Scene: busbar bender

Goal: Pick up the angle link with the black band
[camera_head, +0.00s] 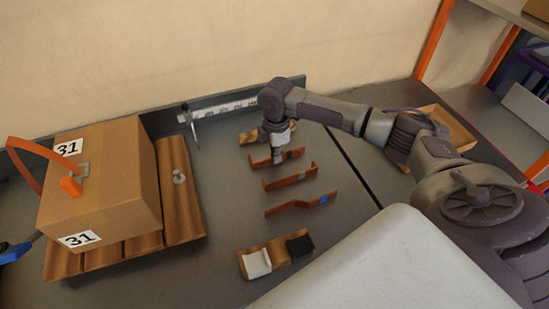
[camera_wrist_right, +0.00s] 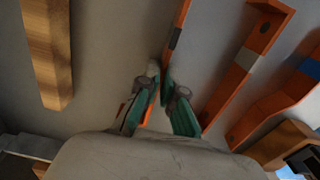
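The angle link with the black band (camera_wrist_right: 175,38) is a thin copper bar, seen edge-on in the right wrist view. In the head view it is the farthest of the three copper links (camera_head: 261,163), partly hidden by my right gripper. My right gripper (camera_head: 278,153) points down over its middle. In the wrist view its teal fingertips (camera_wrist_right: 160,82) are close together, one on each side of the bar, and appear shut on it. The link appears still at table level. My left gripper is not in view.
Nearer lie a link with a grey band (camera_head: 287,181) and one with a blue band (camera_head: 296,207). A wooden block with white and black pieces (camera_head: 275,253) lies nearer still. A carton marked 31 (camera_head: 110,185) stands on wooden slats at left. A wooden tray (camera_head: 455,128) lies right.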

